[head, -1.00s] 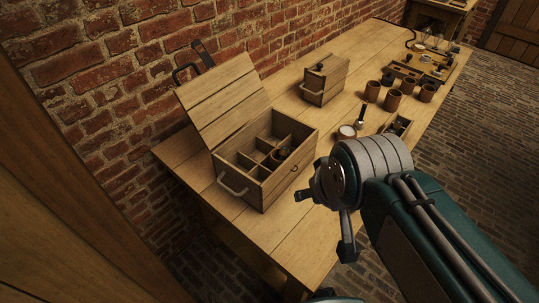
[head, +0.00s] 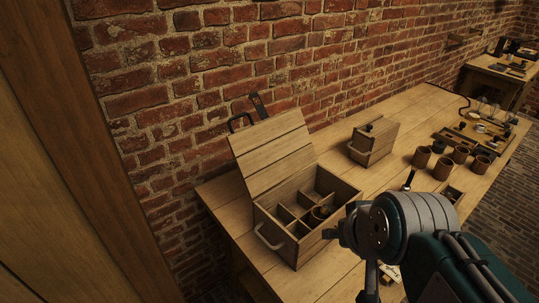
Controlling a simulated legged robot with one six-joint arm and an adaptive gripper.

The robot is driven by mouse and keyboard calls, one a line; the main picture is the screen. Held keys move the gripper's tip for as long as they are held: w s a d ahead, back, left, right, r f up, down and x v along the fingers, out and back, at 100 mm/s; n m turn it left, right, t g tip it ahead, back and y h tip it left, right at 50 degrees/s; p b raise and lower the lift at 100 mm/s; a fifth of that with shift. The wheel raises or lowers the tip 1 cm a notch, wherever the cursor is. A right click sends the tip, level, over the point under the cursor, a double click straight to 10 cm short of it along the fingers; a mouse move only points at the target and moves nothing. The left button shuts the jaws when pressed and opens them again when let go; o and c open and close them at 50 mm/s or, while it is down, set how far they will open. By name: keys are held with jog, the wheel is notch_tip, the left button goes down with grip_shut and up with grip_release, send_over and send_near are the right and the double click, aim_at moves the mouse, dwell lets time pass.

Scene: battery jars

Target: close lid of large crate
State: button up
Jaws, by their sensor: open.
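The large crate (head: 297,251) stands on the near left part of the wooden table, divided inside into several compartments. Its plank lid (head: 270,152) is open, tilted up and back toward the brick wall. A brown jar (head: 319,214) sits in a right-hand compartment. A pale handle (head: 268,239) is on the crate's left end. My gripper (head: 350,252) is open, to the right of the crate and apart from the lid. One of its fingers overlaps the crate's right edge in the picture, so I cannot tell the gap there.
Several brown jars (head: 443,168) and a tray of parts (head: 476,137) are to the right. The brick wall (head: 210,110) rises close behind the lid. A wooden panel (head: 70,170) is at the left.

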aim_at(235, 118)
jog(key=w+a+r+m+t+y, duration=0.1)
jog(key=w+a+r+m+t, duration=0.15)
jog(key=w+a+r, duration=0.45)
jog(key=w+a+r+m+t, duration=0.1)
jog(key=w+a+r+t, duration=0.3)
jog(key=w, duration=0.7)
jog(key=w+a+r+m+t+y, duration=0.1)
jog(key=w+a+r+m+t, duration=0.15)
jog(key=w+a+r, duration=0.45)
jog(key=w+a+f+m+h, duration=0.3)
jog(key=w+f+m+h, duration=0.25)
jog(key=w, duration=0.25)
jog(key=s+a+f+m+g+h, duration=0.2)
jog(key=a+f+m+g+h, duration=0.3)
jog(key=f, duration=0.5)
jog(key=shift+t+h, duration=0.45)
jog(key=shift+t, duration=0.25)
jog(key=x, duration=1.1)
jog(key=shift+w+d+r, duration=0.1)
jog(key=shift+d+r, duration=0.05)
jog(key=shift+r, duration=0.1)
grip_shut()
